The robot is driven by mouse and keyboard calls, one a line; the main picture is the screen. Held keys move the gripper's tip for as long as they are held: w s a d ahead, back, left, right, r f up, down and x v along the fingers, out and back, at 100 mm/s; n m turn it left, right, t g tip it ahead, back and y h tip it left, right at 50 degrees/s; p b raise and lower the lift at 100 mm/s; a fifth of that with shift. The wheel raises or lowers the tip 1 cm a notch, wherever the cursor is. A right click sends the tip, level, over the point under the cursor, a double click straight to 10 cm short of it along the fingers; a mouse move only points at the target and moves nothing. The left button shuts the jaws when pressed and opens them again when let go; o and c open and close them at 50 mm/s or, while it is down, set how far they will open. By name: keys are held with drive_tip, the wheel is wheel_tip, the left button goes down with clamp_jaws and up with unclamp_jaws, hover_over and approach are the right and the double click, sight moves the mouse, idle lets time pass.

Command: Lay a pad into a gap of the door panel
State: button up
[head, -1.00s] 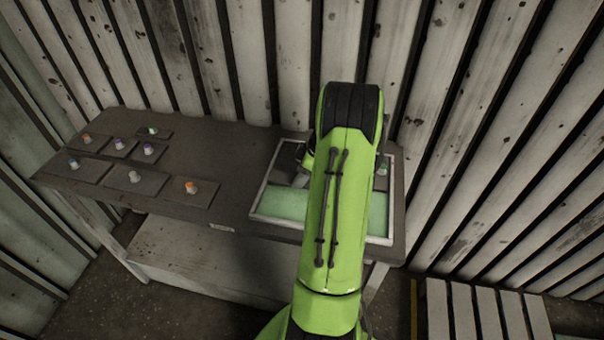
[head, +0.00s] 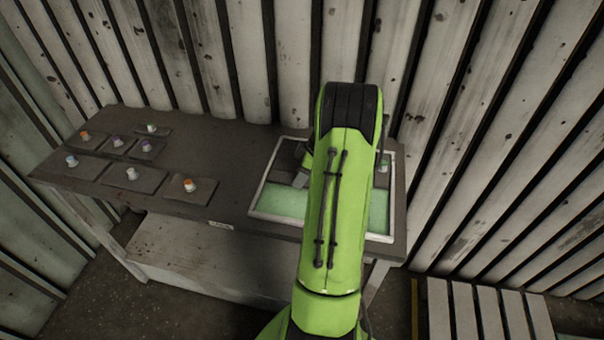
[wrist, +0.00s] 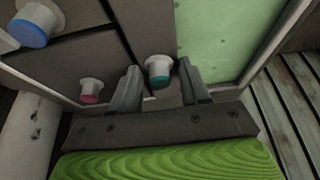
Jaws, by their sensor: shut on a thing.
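In the wrist view my gripper (wrist: 158,75) has its two fingers on either side of a white knob with a teal end (wrist: 159,72), and is shut on it. A dark grey pad (wrist: 148,25) lies at this knob; I cannot tell whether it rests in a gap or is held just above. The door panel has a pale green face (wrist: 220,35) and a white frame (head: 262,187). Its green face also shows in the head view (head: 280,202). My arm hides the panel's middle and most of my gripper there.
Dark pads with a blue knob (wrist: 33,25) and a pink knob (wrist: 90,90) lie beside the held knob. Several knobbed pads, one with an orange knob (head: 189,186), lie on the left of the grey table (head: 222,165). A slatted pallet (head: 480,310) stands at lower right.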

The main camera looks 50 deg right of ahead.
drive_tip(key=shift+s+a+f, duration=0.1)
drive_tip(key=shift+f, duration=0.1)
drive_tip(key=o, duration=1.1)
drive_tip(key=shift+s+a, duration=0.1)
drive_tip(key=shift+o, duration=0.2)
drive_tip(key=shift+c, duration=1.2)
drive_tip(key=shift+o, duration=0.7)
drive_tip(key=shift+o, duration=0.2)
